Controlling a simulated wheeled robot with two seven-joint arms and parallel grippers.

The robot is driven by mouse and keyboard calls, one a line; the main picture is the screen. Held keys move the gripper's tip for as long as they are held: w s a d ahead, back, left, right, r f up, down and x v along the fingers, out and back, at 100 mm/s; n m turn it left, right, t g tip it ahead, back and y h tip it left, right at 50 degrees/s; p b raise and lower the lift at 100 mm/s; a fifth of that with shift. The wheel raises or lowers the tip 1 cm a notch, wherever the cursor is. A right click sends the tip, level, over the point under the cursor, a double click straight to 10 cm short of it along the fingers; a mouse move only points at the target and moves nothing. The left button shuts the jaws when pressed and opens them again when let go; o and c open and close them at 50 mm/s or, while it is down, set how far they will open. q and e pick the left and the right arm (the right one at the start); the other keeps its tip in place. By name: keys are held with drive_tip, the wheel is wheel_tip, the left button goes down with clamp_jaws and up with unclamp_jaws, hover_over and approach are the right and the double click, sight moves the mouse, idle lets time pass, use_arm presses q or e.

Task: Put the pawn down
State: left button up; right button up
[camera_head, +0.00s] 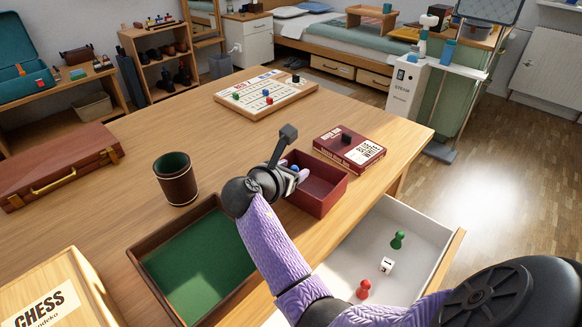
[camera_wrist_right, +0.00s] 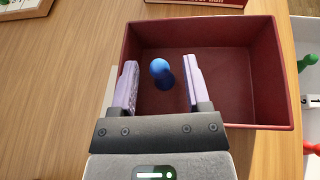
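The blue pawn (camera_wrist_right: 161,73) is inside the dark red open box (camera_head: 325,184), near its left end in the right wrist view. My right gripper (camera_head: 297,173) reaches over the box's left side. In the right wrist view its two fingers (camera_wrist_right: 161,85) are spread, one on each side of the pawn, with a gap on both sides. The pawn seems to stand on the box floor; its base is only partly clear. In the head view the fingers mostly hide it. My left gripper is not in view.
An open white drawer (camera_head: 414,222) holds a green pawn (camera_head: 398,240), a red pawn (camera_head: 364,289) and a white die (camera_head: 386,265). A green-lined tray (camera_head: 196,262), a dice cup (camera_head: 176,179), a dark red game box (camera_head: 350,147) and a board (camera_head: 266,92) stand around.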

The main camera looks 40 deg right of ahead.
drive_tip(key=p+v, duration=0.5)
drive_tip(key=v, duration=0.7)
drive_tip(key=shift+p, duration=0.35)
drive_tip(key=shift+r, duration=0.1)
